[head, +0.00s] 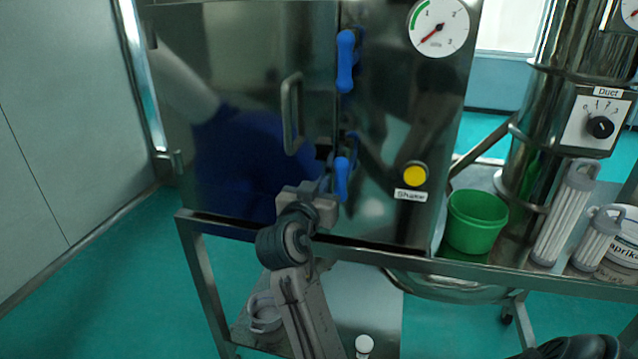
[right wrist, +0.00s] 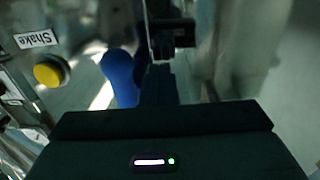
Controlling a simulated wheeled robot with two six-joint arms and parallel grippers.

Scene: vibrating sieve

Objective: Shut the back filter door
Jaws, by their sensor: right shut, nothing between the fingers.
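The filter door (head: 235,75) is a shiny steel panel with hinges on its left edge and a bar handle (head: 291,112) near its right edge. It looks flush or nearly flush with the cabinet; I cannot tell if it is fully shut. An upper blue latch (head: 346,62) and a lower blue latch (head: 342,177) sit along the door's right edge, both hanging downward. My right gripper (head: 325,172) is shut and empty, right beside the lower latch; I cannot tell if they touch. In the right wrist view a blue latch (right wrist: 120,78) shows left of the fingers.
A yellow button (head: 415,174) labelled Shake and a gauge (head: 438,27) are on the cabinet to the right. A green cup (head: 475,221) and white filter cartridges (head: 566,212) stand on the steel table. A duct column (head: 535,130) with a dial rises behind. The floor at left is clear.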

